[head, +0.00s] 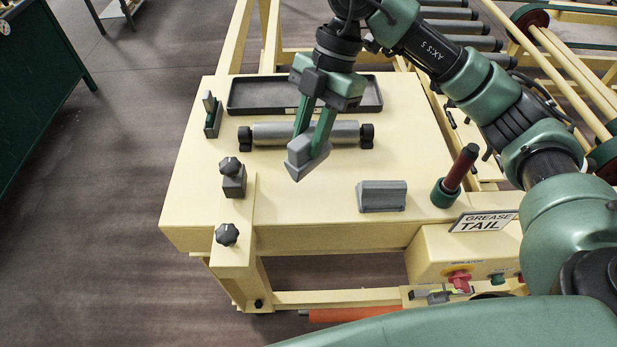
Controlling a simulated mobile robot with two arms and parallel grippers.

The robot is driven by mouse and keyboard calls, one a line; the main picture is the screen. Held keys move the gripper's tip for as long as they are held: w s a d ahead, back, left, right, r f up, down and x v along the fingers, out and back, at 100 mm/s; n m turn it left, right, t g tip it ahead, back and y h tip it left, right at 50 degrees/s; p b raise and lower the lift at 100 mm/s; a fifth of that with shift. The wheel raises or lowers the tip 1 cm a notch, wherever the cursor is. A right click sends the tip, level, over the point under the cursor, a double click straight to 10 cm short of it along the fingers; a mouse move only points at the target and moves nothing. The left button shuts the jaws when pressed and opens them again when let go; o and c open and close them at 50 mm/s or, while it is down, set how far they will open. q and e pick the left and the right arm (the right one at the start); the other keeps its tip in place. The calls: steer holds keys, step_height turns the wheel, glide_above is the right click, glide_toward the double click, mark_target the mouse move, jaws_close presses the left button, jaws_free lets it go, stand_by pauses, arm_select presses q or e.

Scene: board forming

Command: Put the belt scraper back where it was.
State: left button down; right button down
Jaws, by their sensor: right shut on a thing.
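My right gripper (311,140) is above the middle of the cream table, with its green fingers shut on a grey wedge-shaped piece (304,161). This piece appears to be the belt scraper; its pointed end tilts downward. It is in front of the grey roller and partly hides it. I cannot tell its exact height above the table. My left gripper is out of view.
A dark shallow tray (367,92) lies behind the grey roller (275,132). A grey sloped block (382,195) and a red-handled tool in a green cup (443,195) stand to the right. Black-knobbed clamps (233,181) line the left. The table's front middle (310,220) is clear.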

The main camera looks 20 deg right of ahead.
mark_target(308, 164)
step_height(308, 164, down, 8)
steer(key=shift+w+r+p, duration=0.1)
steer(key=shift+r+p, duration=0.05)
steer(key=shift+p, duration=0.55)
step_height(308, 164, down, 4)
steer(key=shift+f+p, duration=0.2)
steer(key=shift+p, duration=0.35)
steer(key=shift+f, duration=0.45)
steer(key=c, duration=1.2)
jaws_free()
steer(key=shift+o, duration=0.2)
